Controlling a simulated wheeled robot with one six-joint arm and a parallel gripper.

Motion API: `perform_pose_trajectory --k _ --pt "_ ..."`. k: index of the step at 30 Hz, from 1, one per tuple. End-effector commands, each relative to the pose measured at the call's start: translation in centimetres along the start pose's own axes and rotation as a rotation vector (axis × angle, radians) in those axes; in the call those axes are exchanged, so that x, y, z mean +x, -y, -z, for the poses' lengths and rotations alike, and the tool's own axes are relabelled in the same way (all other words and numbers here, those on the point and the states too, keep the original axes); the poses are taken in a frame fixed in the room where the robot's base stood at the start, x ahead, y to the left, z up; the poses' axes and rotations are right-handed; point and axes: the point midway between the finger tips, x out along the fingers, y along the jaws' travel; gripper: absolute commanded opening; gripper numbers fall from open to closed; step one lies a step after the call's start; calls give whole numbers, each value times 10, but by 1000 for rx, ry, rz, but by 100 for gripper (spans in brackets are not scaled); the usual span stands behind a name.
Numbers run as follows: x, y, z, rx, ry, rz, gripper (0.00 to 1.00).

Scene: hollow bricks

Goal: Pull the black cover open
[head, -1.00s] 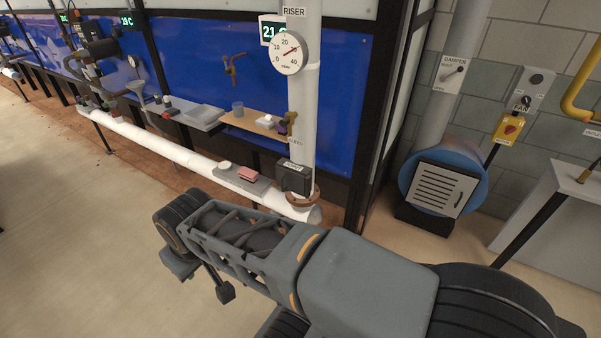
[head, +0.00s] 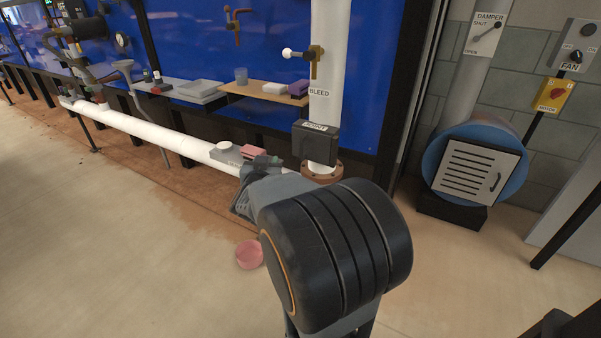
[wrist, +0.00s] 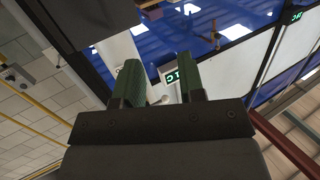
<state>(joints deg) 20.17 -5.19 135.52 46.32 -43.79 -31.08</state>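The black cover (head: 316,143) is a dark box with a small label on its top, at the foot of the white riser pipe (head: 327,60) in the head view. It looks closed. My gripper (head: 264,162) is just left of the cover and slightly lower in that view, partly hidden behind my own wrist. I cannot tell the gap in depth. In the wrist view my gripper (wrist: 160,85) has its two green-grey fingers apart with nothing held between them. That view looks upward past the pipe, and I cannot make out the cover there.
A white horizontal pipe (head: 150,135) runs left from the riser, with a pink block (head: 254,151) near my gripper. A bleed valve (head: 314,55) is above the cover. A pink dish (head: 249,254) lies on the floor. A blue fan housing (head: 434,160) stands at right.

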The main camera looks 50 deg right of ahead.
Motion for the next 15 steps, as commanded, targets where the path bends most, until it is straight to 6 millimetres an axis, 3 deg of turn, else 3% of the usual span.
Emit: perform_pose_trajectory --k 1,3,10,15 --pt "7 -14 -19 -5 -27 -62 36" --pt "12 -28 -26 -14 -58 -134 36" --pt "23 -53 -32 -30 -107 -249 36" --pt "48 -61 -30 -32 -110 -257 36"
